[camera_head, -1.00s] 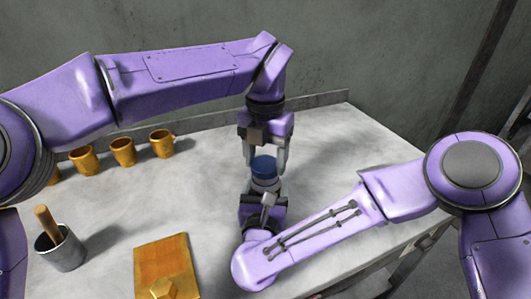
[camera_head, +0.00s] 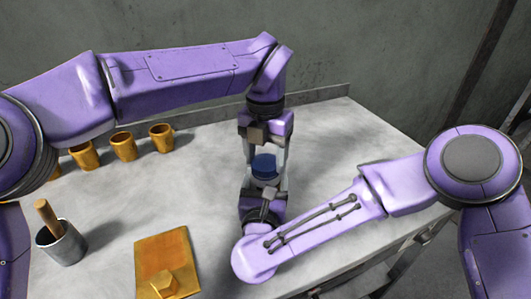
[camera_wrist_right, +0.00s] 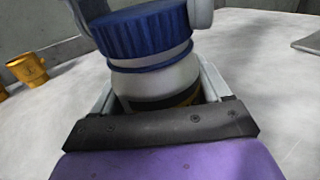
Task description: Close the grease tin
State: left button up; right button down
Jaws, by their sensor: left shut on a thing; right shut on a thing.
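The grease tin (camera_wrist_right: 155,82) is a pale jar with a dark band low on its side, standing nearly upright between my grippers. Its blue ribbed lid (camera_wrist_right: 143,33) sits on top, with a pale strip and a thin blue ring below it. In the head view the blue lid (camera_head: 264,167) shows between the fingers. My left gripper (camera_head: 265,158) reaches down from above and is shut on the lid. My right gripper (camera_head: 264,187) comes from the front and is shut around the jar's body. The jar's lower part is hidden by my right gripper.
Several orange mugs (camera_head: 122,146) stand along the back left of the grey table (camera_head: 330,150). A metal pot with a wooden handle (camera_head: 62,243) stands at the front left, beside an orange board (camera_head: 165,250) with a hex-shaped piece (camera_head: 164,284). The table's right side is clear.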

pick_arm(q)
jog(key=m, duration=1)
jog(key=shift+m, duration=0.3)
jog(key=m, duration=1.5)
jog(key=shift+m, duration=0.3)
jog(key=m, duration=0.6)
